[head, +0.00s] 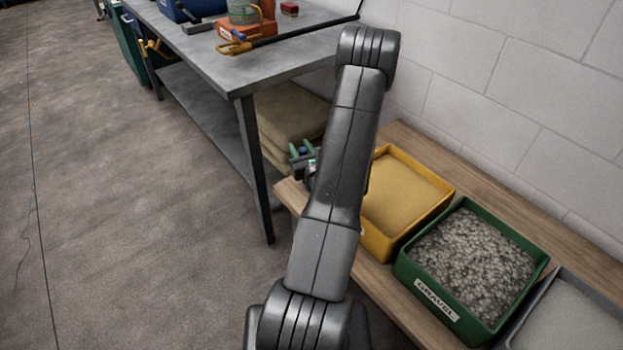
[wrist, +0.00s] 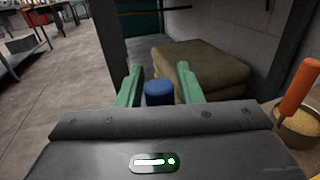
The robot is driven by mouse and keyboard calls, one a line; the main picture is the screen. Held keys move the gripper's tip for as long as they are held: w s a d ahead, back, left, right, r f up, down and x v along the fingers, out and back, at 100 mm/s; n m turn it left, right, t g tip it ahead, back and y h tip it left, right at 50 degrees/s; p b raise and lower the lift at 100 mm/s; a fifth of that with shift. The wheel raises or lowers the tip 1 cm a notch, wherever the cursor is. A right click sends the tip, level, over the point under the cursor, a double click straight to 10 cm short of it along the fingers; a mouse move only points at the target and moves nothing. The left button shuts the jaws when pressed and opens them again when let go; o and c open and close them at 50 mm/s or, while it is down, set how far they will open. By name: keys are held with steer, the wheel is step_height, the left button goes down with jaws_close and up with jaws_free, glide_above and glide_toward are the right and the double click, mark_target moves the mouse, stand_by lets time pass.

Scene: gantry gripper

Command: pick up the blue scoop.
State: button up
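In the wrist view a short blue rounded piece (wrist: 158,93) shows between the two green fingers of my gripper (wrist: 160,86). It looks like a handle end of the blue scoop; the rest is hidden behind the gripper body. Gaps show on both sides of it, so the fingers look open and not closed on it. How far ahead of or between the fingertips it lies is hard to tell.
A yellow sand bin (head: 447,197), a green gravel bin (head: 404,272) and a grey bin (head: 510,335) line the bench. A metal table (head: 215,62) and folded sacks (head: 285,112) stand close by.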

steer(key=c, duration=0.6)
steer(key=shift+r, duration=0.15)
